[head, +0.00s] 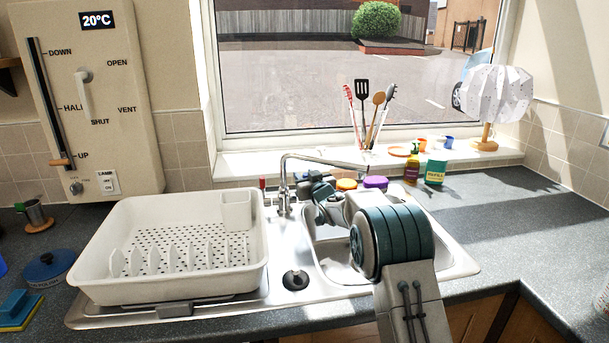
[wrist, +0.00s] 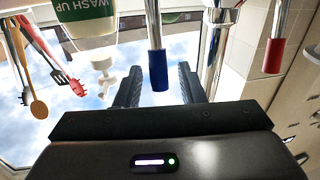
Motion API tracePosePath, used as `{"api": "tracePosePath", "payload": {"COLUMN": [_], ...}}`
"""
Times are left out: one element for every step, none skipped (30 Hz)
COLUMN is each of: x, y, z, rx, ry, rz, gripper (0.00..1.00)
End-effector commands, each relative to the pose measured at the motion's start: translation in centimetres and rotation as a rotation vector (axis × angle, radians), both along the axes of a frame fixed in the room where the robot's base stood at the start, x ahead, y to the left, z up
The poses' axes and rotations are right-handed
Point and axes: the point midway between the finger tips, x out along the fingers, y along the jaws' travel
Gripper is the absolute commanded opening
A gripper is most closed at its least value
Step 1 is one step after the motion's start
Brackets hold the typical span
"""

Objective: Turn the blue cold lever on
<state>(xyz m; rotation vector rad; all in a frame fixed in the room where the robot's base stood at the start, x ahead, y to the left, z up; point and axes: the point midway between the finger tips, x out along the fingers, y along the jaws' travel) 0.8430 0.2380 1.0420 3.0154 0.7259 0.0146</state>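The blue cold lever (wrist: 157,68) has a blue tip on a metal rod in the wrist view. My gripper (wrist: 160,85) is open, with one dark finger on each side of the blue tip and a visible gap on both sides. The red lever (wrist: 273,52) is to the right in the wrist view. In the head view the red lever (head: 263,184) stands left of the chrome tap (head: 284,185). My gripper (head: 303,180) is just right of the tap there, and my arm and gripper hide the blue lever.
A white dish rack (head: 90,262) stands left of the sink (head: 459,264). A green-and-white bottle (wrist: 86,22) is at the wrist view's top left. Utensils (head: 368,120) and a lamp (head: 494,95) stand on the sill. The right worktop (head: 500,225) is mostly clear.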

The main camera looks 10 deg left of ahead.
Motion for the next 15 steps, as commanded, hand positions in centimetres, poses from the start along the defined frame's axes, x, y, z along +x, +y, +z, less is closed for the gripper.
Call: {"api": "tracePosePath", "payload": {"x": [0.12,0.16,0.2,0.22,0.23,0.23,0.22,0.22,0.22,0.22,0.21,0.21,0.21,0.21,0.2], "y": [0.07,0.1,0.13,0.14,0.14,0.14,0.14,0.14,0.15,0.15,0.14,0.14,0.14,0.14,0.15], "z": [0.02,0.01,0.01,0.01,0.01,0.0,0.0,0.0,0.0,0.0,0.0,0.0,0.0,0.0,0.01], "rx": [0.0,0.0,0.0,0.0,0.0,0.0,0.0,0.0,0.0,0.0,0.0,0.0,0.0,0.0,0.0], "ry": [0.0,0.0,0.0,0.0,0.0,0.0,0.0,0.0,0.0,0.0,0.0,0.0,0.0,0.0,0.0], "rz": [0.0,0.0,0.0,0.0,0.0,0.0,0.0,0.0,0.0,0.0,0.0,0.0,0.0,0.0,0.0], "gripper": [0.36,0.36,0.36,0.36,0.36,0.36,0.36,0.36,0.36,0.36,0.3,0.19,0.11,0.02,0.0]}}
